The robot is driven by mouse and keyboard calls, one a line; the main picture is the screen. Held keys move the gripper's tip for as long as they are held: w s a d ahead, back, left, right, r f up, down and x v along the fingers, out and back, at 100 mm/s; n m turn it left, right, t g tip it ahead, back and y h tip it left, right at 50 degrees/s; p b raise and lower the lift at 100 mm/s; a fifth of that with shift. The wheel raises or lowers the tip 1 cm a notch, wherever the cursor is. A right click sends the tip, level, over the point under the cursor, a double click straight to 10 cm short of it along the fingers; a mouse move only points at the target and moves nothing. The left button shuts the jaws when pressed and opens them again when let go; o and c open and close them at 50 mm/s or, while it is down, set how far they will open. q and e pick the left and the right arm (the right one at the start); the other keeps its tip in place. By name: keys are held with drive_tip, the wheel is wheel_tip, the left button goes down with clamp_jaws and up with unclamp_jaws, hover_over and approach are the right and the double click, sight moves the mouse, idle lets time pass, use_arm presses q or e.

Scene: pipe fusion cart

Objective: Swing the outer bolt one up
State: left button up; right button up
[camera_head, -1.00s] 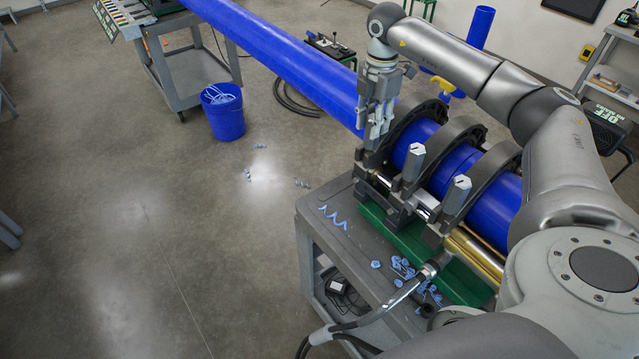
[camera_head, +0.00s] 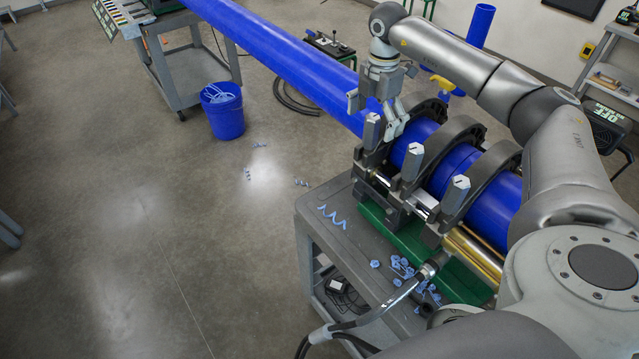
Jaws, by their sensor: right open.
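The outer bolt (camera_head: 371,131), a grey block-headed post, stands upright at the front of the outermost clamp ring (camera_head: 431,109) around the blue pipe. My right gripper (camera_head: 374,112) is right above and behind it, with its fingers spread wide. One finger is to the left of the bolt's top and the other to its right, near the pipe. Nothing is held. I cannot tell whether a finger touches the bolt. Two similar bolts, a middle one (camera_head: 412,162) and an inner one (camera_head: 456,195), stand upright nearer to me. My left gripper is out of view.
The long blue pipe (camera_head: 290,62) runs from the clamps to the far left. The grey cart (camera_head: 318,230) holds blue shavings (camera_head: 404,268) and a hose with a metal end (camera_head: 408,290). A blue bucket (camera_head: 223,112) stands on open floor at the left.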

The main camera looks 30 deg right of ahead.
wheel_tip(320, 180, up, 5)
drive_tip(key=p, duration=0.4)
drive_tip(key=shift+f, duration=0.15)
wheel_tip(320, 180, up, 2)
drive_tip(key=shift+r+p, duration=0.1)
drive_tip(key=shift+p, duration=0.3)
drive_tip(key=shift+r, duration=1.05)
